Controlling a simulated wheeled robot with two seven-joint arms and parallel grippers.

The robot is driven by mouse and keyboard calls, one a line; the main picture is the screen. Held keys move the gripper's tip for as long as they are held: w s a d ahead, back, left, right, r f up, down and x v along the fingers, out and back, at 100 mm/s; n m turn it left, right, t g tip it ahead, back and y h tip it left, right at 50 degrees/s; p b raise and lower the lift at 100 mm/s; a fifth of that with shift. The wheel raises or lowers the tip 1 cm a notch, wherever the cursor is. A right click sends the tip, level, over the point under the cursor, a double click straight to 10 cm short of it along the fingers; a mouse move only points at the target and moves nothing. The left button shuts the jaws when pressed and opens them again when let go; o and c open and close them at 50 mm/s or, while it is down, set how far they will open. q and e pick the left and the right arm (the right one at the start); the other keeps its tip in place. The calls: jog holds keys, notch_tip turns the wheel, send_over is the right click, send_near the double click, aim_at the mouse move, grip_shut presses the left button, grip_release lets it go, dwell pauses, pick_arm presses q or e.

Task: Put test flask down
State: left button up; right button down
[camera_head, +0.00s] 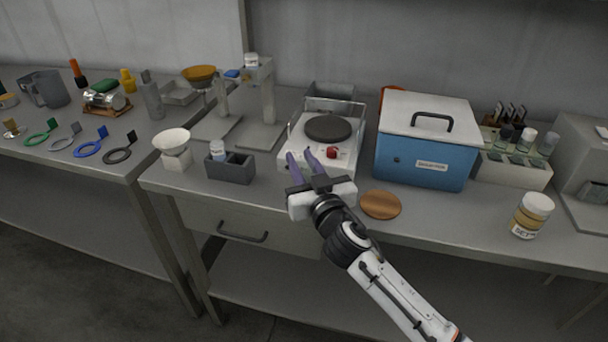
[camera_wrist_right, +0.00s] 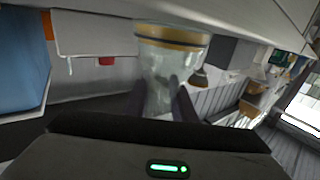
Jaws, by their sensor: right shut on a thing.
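My right gripper (camera_head: 300,157) reaches in over the front left of the white scale-like device with a dark round plate (camera_head: 328,128). In the right wrist view the test flask (camera_wrist_right: 160,75) is a clear vessel with an amber band near one end. It sits between the two dark fingers, and the gripper (camera_wrist_right: 163,100) is shut on it. In the head view I cannot make out the flask between the fingers, nor tell whether it touches anything below. My left gripper is not in view.
A round wooden disc (camera_head: 380,204) lies right of my gripper. A blue box (camera_head: 425,160) stands behind it. A grey holder (camera_head: 231,169) with a small bottle and a white funnel-topped stand (camera_head: 174,149) are to the left. A labelled jar (camera_head: 531,215) stands far right.

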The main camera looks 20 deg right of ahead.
notch_tip(320, 180, up, 10)
jog(key=p, duration=0.2)
jog(key=s+d+f, duration=0.1)
jog(key=s+f, duration=0.3)
jog(key=s, duration=0.9)
jog(key=s+f, duration=0.4)
jog(key=s, duration=1)
jog(key=shift+d+f, duration=0.15)
jog(key=shift+d, duration=0.2)
jog(key=shift+s, duration=0.1)
jog(key=w+a+r, duration=0.1)
jog(key=w+r, duration=0.3)
jog(key=w, duration=0.9)
jog(key=w+r, duration=0.4)
jog(key=w, duration=1)
jog(key=shift+w+a, duration=0.15)
jog(key=shift+a, duration=0.25)
